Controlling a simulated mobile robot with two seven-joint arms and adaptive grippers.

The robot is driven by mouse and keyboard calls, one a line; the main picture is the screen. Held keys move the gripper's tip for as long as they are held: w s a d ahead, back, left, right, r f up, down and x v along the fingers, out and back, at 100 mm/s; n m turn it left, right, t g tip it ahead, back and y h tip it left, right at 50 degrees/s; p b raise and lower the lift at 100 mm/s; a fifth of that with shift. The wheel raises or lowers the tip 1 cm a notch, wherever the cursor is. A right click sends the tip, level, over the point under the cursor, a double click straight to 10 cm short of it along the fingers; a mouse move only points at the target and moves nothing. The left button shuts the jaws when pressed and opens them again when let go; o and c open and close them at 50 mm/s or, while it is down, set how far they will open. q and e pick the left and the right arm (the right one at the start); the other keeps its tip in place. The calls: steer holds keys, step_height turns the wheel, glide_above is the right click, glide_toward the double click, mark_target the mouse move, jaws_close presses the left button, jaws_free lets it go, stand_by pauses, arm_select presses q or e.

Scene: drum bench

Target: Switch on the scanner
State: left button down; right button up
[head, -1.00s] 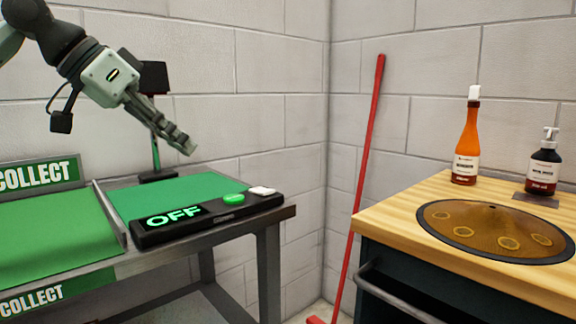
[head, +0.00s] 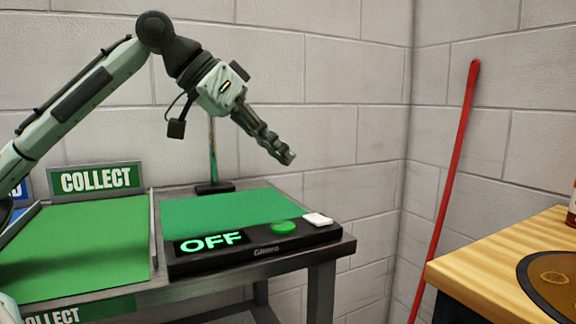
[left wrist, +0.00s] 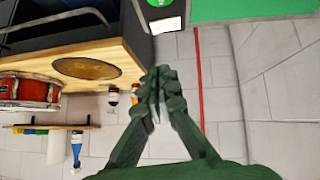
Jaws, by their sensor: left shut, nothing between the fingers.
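The scanner (head: 255,252) is a black bar on the front edge of a green-topped table. Its lit display (head: 211,241) reads OFF. A round green button (head: 284,228) sits right of the display, with a white square piece (head: 318,219) at the right end. My left gripper (head: 289,158) is shut and empty, in the air above the button, pointing down and right. In the left wrist view the gripper (left wrist: 158,80) has its fingers together, and the green button (left wrist: 160,2) and white piece (left wrist: 166,25) show near the top edge. My right gripper is not in view.
A COLLECT sign (head: 96,180) stands behind the green surface at left. A thin dark post (head: 213,155) rises behind the scanner. A red pole (head: 447,185) leans in the corner. A wooden bench (head: 490,262) with a bronze cymbal (head: 556,284) stands right.

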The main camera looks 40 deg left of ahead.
arm_select(q)
steer(key=p, duration=0.2)
glide_above(327, 219)
steer(key=s+a, duration=0.2)
steer(key=f, duration=0.6)
steer(key=shift+d+f, duration=0.1)
steer(key=shift+d, duration=0.1)
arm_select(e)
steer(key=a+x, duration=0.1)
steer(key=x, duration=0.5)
arm_select(q)
steer(key=f+b, duration=0.2)
steer(key=f, duration=0.1)
steer(key=shift+s+d+f+b, duration=0.1)
steer(key=shift+s+f+b, duration=0.1)
steer(key=shift+b, duration=0.2)
steer(key=shift+d, duration=0.1)
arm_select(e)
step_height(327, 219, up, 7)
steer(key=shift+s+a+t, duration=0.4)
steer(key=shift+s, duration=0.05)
